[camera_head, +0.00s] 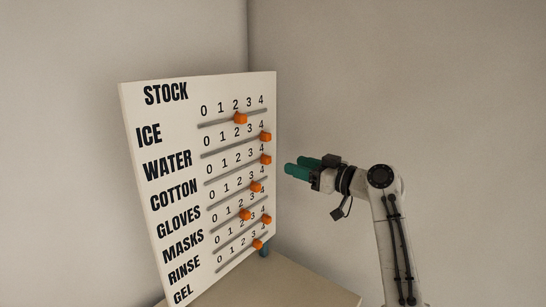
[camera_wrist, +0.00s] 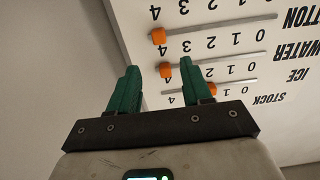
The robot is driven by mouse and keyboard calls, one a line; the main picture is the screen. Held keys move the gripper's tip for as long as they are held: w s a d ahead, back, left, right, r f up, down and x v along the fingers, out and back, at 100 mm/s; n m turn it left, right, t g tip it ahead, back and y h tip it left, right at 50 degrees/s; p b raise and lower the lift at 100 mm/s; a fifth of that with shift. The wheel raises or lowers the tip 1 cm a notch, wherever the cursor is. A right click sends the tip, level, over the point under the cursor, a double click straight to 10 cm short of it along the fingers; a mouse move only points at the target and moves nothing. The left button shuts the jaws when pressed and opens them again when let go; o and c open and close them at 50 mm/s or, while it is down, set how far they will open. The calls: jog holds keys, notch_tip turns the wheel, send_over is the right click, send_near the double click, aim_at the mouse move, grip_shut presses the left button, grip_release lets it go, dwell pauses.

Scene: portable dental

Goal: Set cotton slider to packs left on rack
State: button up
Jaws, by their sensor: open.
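The white stock board (camera_head: 135,112) stands upright at the left in the head view. The orange cotton slider knob (camera_head: 266,160) sits at the right end of its track, under the 4. In the wrist view, which shows the board upside down, the cotton knob (camera_wrist: 158,36) lies beyond my fingertips. My gripper (camera_head: 299,166) has green fingers, is open and empty, and is right of the board, apart from the knob. In the wrist view the water knob (camera_wrist: 165,70) appears between the fingers. No rack or packs are in view.
The ice knob (camera_head: 240,118) is at 2 and the water knob (camera_head: 266,137) at 4, just above cotton. The gloves knob (camera_head: 256,187) is below. The board stands on a beige tabletop (camera_head: 305,286).

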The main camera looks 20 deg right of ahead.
aim_at(270, 158)
jog(key=p+x, duration=0.1)
jog(key=x, duration=0.7)
jog(key=shift+w+a+p, duration=0.2)
jog(key=shift+w+p, duration=0.05)
jog(key=shift+p, duration=0.05)
jog(key=shift+c, duration=0.5)
jog(key=shift+f, duration=0.1)
grip_shut()
